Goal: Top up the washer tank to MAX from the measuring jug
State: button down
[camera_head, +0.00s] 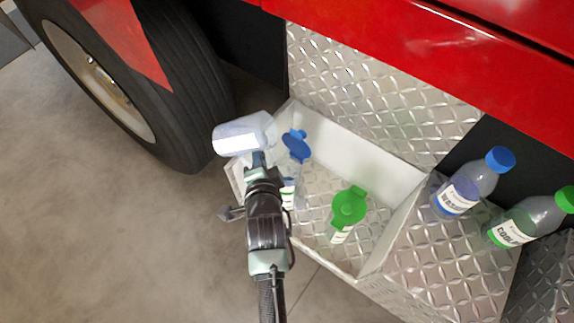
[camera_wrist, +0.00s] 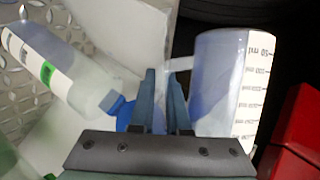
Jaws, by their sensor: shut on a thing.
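The measuring jug (camera_head: 241,136) is clear with a pale bluish-white body. In the wrist view the jug (camera_wrist: 218,85) shows a white scale strip with ml marks. My gripper (camera_head: 259,160) is shut on its handle; the fingers (camera_wrist: 165,88) also show in the wrist view. The jug is held above the bin's left end, looks tilted, and its clear end is towards the washer tank. The washer tank (camera_head: 290,182) stands in the bin beneath, with a blue cap (camera_head: 297,146). In the wrist view the tank (camera_wrist: 55,65) shows a green band. Its level and MAX mark are unclear.
A green-capped container (camera_head: 347,209) stands in the same white-walled bin (camera_head: 372,170). A blue-capped washer bottle (camera_head: 465,190) and a green-capped coolant bottle (camera_head: 530,218) stand on the tread-plate ledge at right. The tyre (camera_head: 190,95) and red bodywork (camera_head: 400,45) bound the back.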

aim_at(248, 152)
jog(key=shift+a+r+m+t+y+b, duration=0.3)
jog(key=shift+m+y+b, duration=0.25)
jog(key=shift+b, duration=0.4)
jog(key=shift+a+f, duration=0.1)
jog(key=shift+a, duration=0.2)
jog(key=shift+a+m+b, duration=0.2)
jog(key=shift+m+b, duration=0.05)
jog(key=shift+b, duration=0.05)
jog(key=shift+f, duration=0.1)
jog(key=shift+f+y+b, duration=0.1)
jog(key=shift+y+b, duration=0.15)
jog(key=shift+b, duration=0.25)
jog(key=shift+a+r+m, duration=0.15)
jog(key=shift+r+m, duration=0.1)
jog(key=shift+m, duration=0.05)
jog(key=shift+a+r+t+y, duration=0.1)
jog(key=shift+r+t+y, duration=0.2)
jog(key=shift+r, duration=0.2)
jog(key=shift+a+r+m+p, duration=0.15)
jog(key=shift+m+p, duration=0.15)
